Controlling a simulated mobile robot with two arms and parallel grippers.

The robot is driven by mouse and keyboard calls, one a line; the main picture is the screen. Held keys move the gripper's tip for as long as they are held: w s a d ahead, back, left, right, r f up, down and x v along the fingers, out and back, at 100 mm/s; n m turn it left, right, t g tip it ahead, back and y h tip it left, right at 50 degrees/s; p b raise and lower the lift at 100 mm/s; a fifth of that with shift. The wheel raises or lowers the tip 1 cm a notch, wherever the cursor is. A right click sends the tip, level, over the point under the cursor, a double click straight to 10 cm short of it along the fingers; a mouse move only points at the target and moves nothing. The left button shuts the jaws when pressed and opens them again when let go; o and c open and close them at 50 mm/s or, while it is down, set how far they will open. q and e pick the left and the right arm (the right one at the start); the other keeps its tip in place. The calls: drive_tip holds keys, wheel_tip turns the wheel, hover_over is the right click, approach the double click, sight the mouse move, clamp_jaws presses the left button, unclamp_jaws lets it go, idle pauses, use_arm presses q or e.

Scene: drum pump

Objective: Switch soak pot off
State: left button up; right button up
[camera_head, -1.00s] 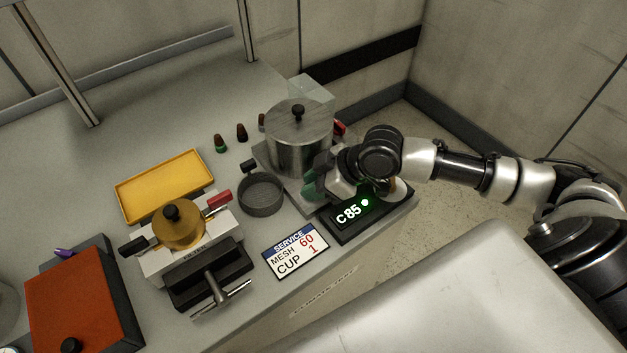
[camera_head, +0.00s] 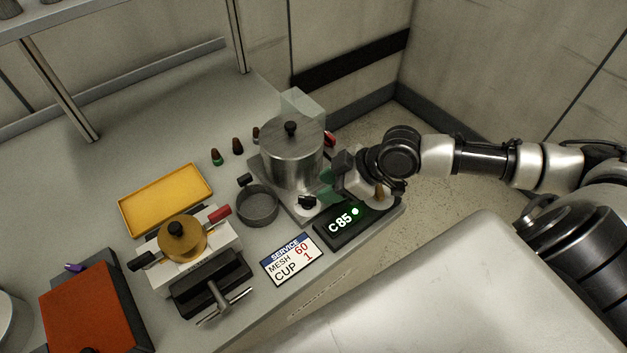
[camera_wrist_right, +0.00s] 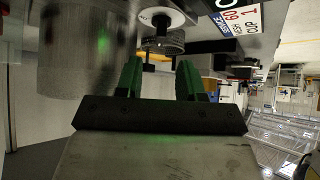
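The soak pot (camera_head: 292,155) is a steel pot with a black-knobbed lid, upright on a grey base at the back right of the bench. A dark control knob (camera_head: 307,203) sits at the base's front; the right wrist view also shows the knob (camera_wrist_right: 160,42) on a white dial. A black display (camera_head: 343,226) reads "C 85" beside a lit green light. My right gripper (camera_head: 328,184) is close to the pot's right front. In the right wrist view its green fingers (camera_wrist_right: 160,80) are apart and empty, with the knob just beyond them. My left gripper is out of view.
A round dark sieve cup (camera_head: 257,206) stands left of the base. A service card (camera_head: 292,259) lies in front. A yellow tray (camera_head: 166,200), a clamp device with a brass cap (camera_head: 183,240) and a red-orange box (camera_head: 88,310) are further left. Small bottles (camera_head: 237,146) stand behind.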

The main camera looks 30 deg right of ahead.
use_arm(q)
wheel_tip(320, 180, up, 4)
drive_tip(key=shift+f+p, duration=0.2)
drive_tip(key=shift+p, duration=1.05)
use_arm(e)
drive_tip(key=v, duration=0.4)
drive_tip(key=shift+s+r, duration=0.1)
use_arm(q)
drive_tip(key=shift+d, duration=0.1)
use_arm(e)
drive_tip(key=shift+d, duration=0.1)
